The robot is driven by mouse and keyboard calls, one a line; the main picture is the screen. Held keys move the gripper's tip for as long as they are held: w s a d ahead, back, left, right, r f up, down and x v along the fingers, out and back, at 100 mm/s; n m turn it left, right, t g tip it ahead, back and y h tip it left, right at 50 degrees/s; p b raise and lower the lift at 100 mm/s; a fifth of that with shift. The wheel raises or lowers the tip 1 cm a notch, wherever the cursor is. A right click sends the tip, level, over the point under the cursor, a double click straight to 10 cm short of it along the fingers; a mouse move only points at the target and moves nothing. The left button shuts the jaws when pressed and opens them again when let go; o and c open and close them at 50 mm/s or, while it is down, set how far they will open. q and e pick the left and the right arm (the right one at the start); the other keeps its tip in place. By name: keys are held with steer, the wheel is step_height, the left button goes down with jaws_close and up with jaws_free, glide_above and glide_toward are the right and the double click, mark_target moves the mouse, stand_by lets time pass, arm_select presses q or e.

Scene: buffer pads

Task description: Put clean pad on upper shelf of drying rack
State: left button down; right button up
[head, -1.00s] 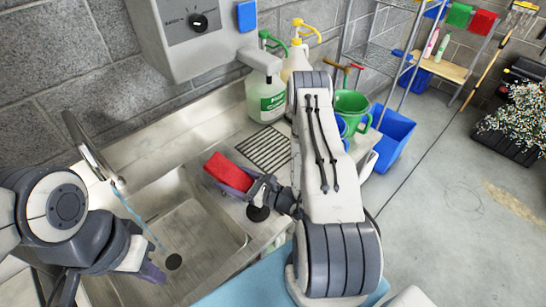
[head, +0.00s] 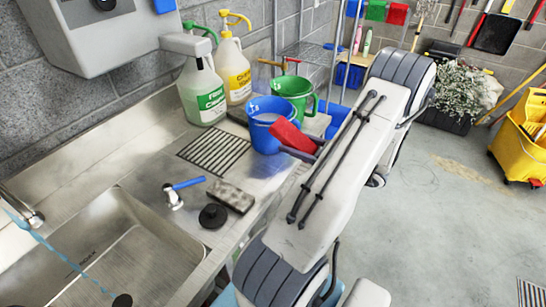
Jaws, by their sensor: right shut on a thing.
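A red pad (head: 292,136) is held by my right gripper (head: 312,154), beside the blue bucket at the counter's right end. Most of the right gripper is hidden behind my own right arm; a dark purplish finger shows against the pad. Metal shelving with wire shelves (head: 304,52) stands at the back, cut by the top edge. Blue, green and red pads (head: 397,13) show at the top of the rack area. My left gripper is out of view.
A blue-handled brush (head: 174,195), grey block (head: 231,196) and black stopper (head: 212,217) lie by the sink (head: 140,245). Floor at right is open; a yellow mop bucket (head: 520,148) stands there.

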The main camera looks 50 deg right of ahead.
steer(key=shift+s+d+f, duration=0.15)
steer(key=shift+s+d, duration=0.2)
steer(key=shift+s, duration=0.25)
steer(key=p, duration=0.2)
glide_above(264, 171)
step_height(264, 171, down, 7)
steer(key=shift+r, duration=0.2)
steer(key=shift+w+f+p, duration=0.1)
steer(key=shift+f+p, duration=0.25)
steer(key=shift+f, duration=1.75)
steer(key=shift+f, duration=0.2)
steer(key=o, duration=1.4)
steer(key=shift+c, duration=0.2)
steer(key=shift+r, duration=0.15)
steer(key=s+b, duration=0.2)
steer(key=s, duration=1)
steer(key=shift+d+b, duration=0.35)
steer(key=shift+d, duration=0.1)
